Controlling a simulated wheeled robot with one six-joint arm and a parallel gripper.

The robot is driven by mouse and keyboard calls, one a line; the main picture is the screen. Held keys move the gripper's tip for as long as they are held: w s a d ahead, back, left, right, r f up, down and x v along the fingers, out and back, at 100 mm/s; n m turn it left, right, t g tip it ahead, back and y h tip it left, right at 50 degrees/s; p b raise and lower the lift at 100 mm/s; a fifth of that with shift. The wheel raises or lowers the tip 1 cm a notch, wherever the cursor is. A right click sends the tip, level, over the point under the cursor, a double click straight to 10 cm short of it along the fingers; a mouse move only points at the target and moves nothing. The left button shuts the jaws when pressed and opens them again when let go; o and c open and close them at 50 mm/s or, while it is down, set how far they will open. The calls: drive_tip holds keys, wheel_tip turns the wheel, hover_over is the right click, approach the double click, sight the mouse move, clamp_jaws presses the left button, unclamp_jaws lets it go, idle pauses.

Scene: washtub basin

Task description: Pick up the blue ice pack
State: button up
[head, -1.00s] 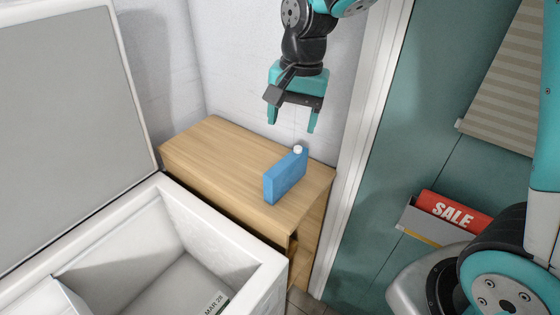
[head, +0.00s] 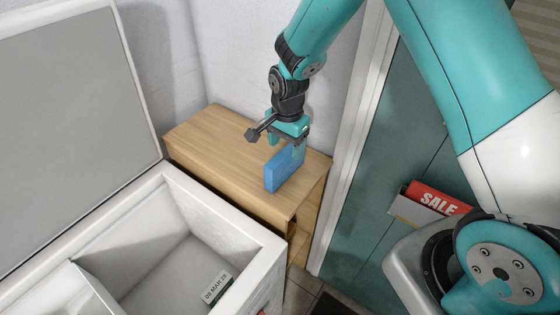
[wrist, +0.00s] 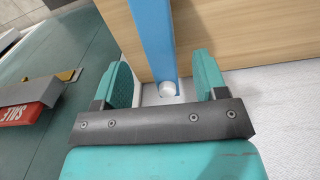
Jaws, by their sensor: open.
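The blue ice pack (head: 281,173) stands upright on the wooden cabinet top, near its right end. My gripper (head: 285,147) is open and low over the pack, covering its capped end in the head view. In the wrist view the ice pack (wrist: 153,38) runs up the picture from its white cap (wrist: 168,88). The cap end lies between the two teal fingers of my gripper (wrist: 164,82), with a gap showing on each side. I cannot tell how far down the fingers reach.
The wooden cabinet (head: 215,135) has free room left of the pack. A white open chest (head: 250,245) with a raised lid (head: 70,120) stands at front left. A wall and a white door frame (head: 350,150) are close behind and right. A red SALE sign (head: 438,199) is at right.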

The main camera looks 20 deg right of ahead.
sight(286, 152)
drive_tip(key=shift+w+f+p, duration=0.1)
drive_tip(key=shift+f+p, duration=1.25)
drive_tip(key=shift+f, duration=1.35)
drive_tip(key=shift+c, duration=0.2)
drive_tip(key=c, duration=1.1)
drive_tip(key=shift+c, duration=0.4)
drive_tip(key=shift+r, duration=0.15)
